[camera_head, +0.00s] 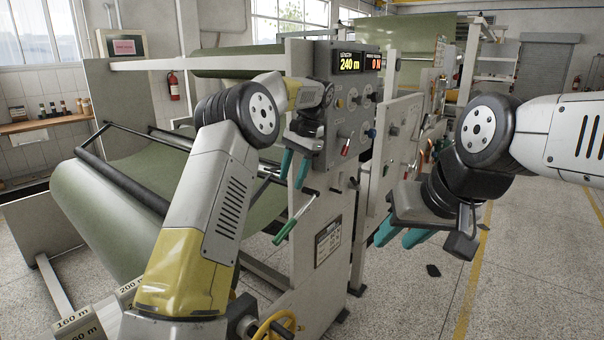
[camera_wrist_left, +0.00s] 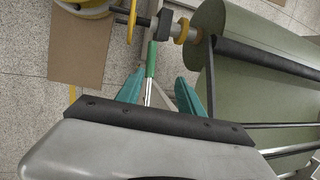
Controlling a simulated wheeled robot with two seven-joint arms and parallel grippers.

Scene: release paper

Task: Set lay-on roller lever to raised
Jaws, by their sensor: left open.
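A lever with a green grip (camera_head: 285,231) and a thin metal rod is on the side of the machine frame, its grip slanting down to the left. My left gripper (camera_head: 294,168) is open, above the lever in the head view. In the left wrist view the green grip (camera_wrist_left: 151,60) and its rod appear between the two teal fingers (camera_wrist_left: 158,93), with no visible contact. The dark lay-on roller (camera_head: 118,181) lies along the large green roll (camera_head: 90,205). My right gripper (camera_head: 402,235) is open and empty, right of the machine.
A control panel (camera_head: 341,105) with lit displays, knobs and a red-handled lever (camera_head: 346,147) stands close behind my left gripper. A yellow handwheel (camera_head: 275,326) sits low at the front. The floor on the right is mostly clear.

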